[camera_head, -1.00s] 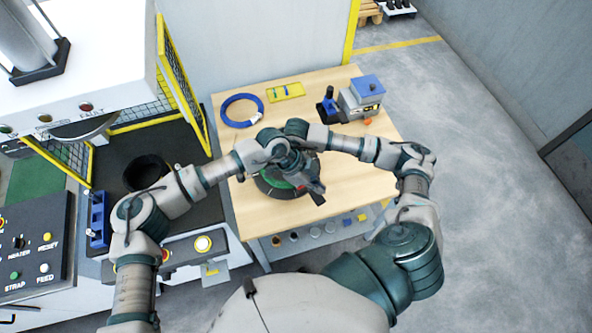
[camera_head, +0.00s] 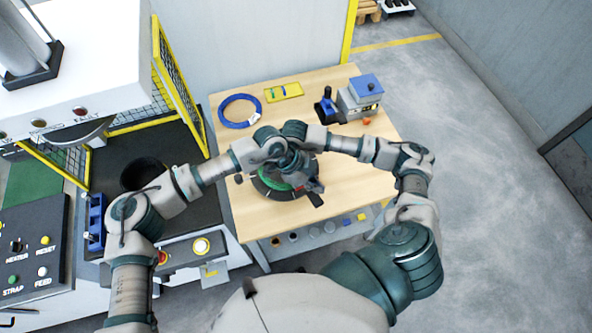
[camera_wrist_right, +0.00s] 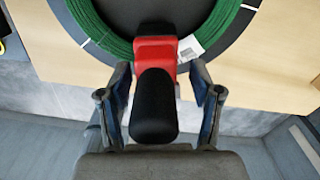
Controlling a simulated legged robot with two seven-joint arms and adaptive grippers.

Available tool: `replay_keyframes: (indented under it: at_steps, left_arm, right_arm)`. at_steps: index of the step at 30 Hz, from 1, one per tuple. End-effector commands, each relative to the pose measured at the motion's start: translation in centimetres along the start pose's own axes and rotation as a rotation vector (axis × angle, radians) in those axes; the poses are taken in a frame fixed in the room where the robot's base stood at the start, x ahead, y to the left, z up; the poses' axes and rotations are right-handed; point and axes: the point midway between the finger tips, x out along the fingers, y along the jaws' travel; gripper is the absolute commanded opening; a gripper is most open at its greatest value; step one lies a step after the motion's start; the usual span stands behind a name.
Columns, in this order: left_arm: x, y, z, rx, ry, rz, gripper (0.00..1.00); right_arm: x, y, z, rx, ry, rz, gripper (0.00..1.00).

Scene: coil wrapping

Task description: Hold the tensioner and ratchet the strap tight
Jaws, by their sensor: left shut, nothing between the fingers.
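The green strap coil (camera_head: 270,184) lies on a dark round base on the wooden table, partly under my arms. In the right wrist view the green coil (camera_wrist_right: 100,28) rings a dark centre. The red tensioner (camera_wrist_right: 157,58) with a black handle sits at the coil's near rim. It is small in the head view (camera_head: 312,187). My right gripper (camera_wrist_right: 161,72) has its fingers on both sides of the tensioner, with gaps showing beside the handle. My left gripper (camera_head: 295,165) is shut and empty above the coil, partly hidden by the wrists.
A blue strap ring (camera_head: 240,111), a yellow tray (camera_head: 284,91) and a grey device with a blue top (camera_head: 360,98) stand at the table's back. A machine with a control panel (camera_head: 32,245) and yellow mesh guard (camera_head: 180,85) is on the left. The table's right side is clear.

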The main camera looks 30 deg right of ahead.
Motion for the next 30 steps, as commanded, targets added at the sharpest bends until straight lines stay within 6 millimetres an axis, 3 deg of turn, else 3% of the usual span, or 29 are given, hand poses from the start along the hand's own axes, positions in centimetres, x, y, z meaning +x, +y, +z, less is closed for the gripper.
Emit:
replay_keyframes:
  at_steps: [5, 12, 18, 30]
  left_arm:
    - [0.0, -0.1, 0.0, -0.001, 0.0, 0.0, 0.0]
    - [0.1, -0.2, -0.1, -0.001, -0.001, 0.001, 0.0]
    - [0.1, -0.2, -0.1, -0.001, -0.001, 0.001, 0.0]
    - [0.0, 0.0, 0.0, 0.0, 0.0, 0.0, 0.0]
  right_arm:
    - [-2.0, -0.1, 0.2, 0.001, -0.004, 0.002, 0.64]
    - [-7.4, -0.5, 0.2, 0.0, -0.006, 0.004, 0.64]
    - [-10.6, -0.6, 0.2, 0.001, -0.003, 0.005, 0.64]
    - [-11.7, -0.4, 0.1, 0.0, 0.0, 0.003, 0.64]
